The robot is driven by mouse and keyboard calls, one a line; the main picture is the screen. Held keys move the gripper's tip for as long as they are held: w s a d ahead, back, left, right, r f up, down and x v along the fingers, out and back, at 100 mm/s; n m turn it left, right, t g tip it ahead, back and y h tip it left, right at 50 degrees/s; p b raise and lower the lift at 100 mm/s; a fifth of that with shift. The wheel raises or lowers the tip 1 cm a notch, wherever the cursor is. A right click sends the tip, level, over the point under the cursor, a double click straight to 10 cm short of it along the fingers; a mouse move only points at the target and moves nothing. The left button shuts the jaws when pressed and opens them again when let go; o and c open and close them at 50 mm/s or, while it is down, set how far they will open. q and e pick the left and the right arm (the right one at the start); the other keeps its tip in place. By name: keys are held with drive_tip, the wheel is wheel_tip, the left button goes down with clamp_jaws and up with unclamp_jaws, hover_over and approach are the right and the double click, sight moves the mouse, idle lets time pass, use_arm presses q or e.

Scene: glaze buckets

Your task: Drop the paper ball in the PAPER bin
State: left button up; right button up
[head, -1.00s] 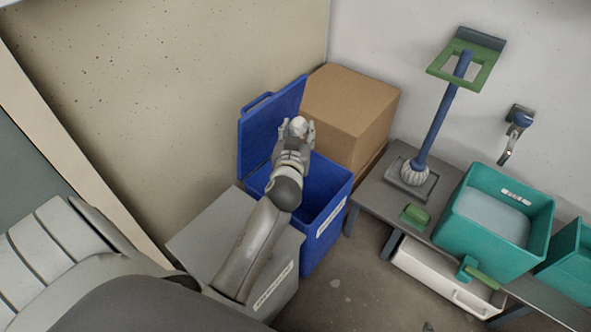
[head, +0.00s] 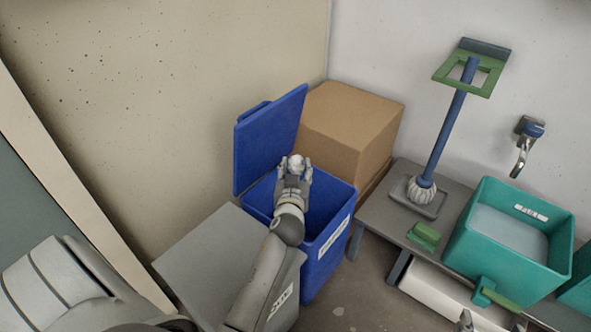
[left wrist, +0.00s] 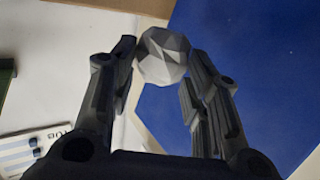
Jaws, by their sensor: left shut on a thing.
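The paper ball (head: 296,161) is a small whitish crumpled lump. My left gripper (head: 295,170) is shut on it; in the left wrist view the faceted ball (left wrist: 163,55) sits at the fingertips. The blue bin (head: 328,238) stands against the corner with its lid (head: 270,140) raised. It has a white label on its front that is too small to read. The gripper and ball are over the bin's opening in the head view, with blue behind the ball in the wrist view. A grey tip, perhaps my right gripper (head: 465,321), shows at the bottom edge.
A grey lidded bin (head: 205,255) stands left of the blue bin, under my left forearm. A cardboard box (head: 350,120) is behind. At right, a low bench (head: 385,205) holds a brush in a stand (head: 440,140) and a teal bucket (head: 520,255).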

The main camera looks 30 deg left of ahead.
use_arm(q)
wheel_tip(320, 180, down, 4)
drive_tip(key=b, duration=0.3)
drive_tip(key=shift+f+b, duration=0.25)
drive_tip(key=shift+b, duration=0.05)
use_arm(e)
wheel_tip(320, 180, up, 17)
drive_tip(key=w+a+t+y, duration=0.1)
drive_tip(key=a+t+y, duration=0.1)
drive_tip(key=t, duration=0.8)
drive_tip(key=shift+w+a+f+n+y, duration=0.2)
drive_tip(key=shift+a+n+y, duration=0.15)
drive_tip(key=shift+y, duration=0.45)
use_arm(q)
drive_tip(key=o, duration=0.8)
drive_tip(key=shift+c, duration=0.2)
drive_tip(key=shift+r, duration=0.1)
wheel_tip(320, 180, up, 10)
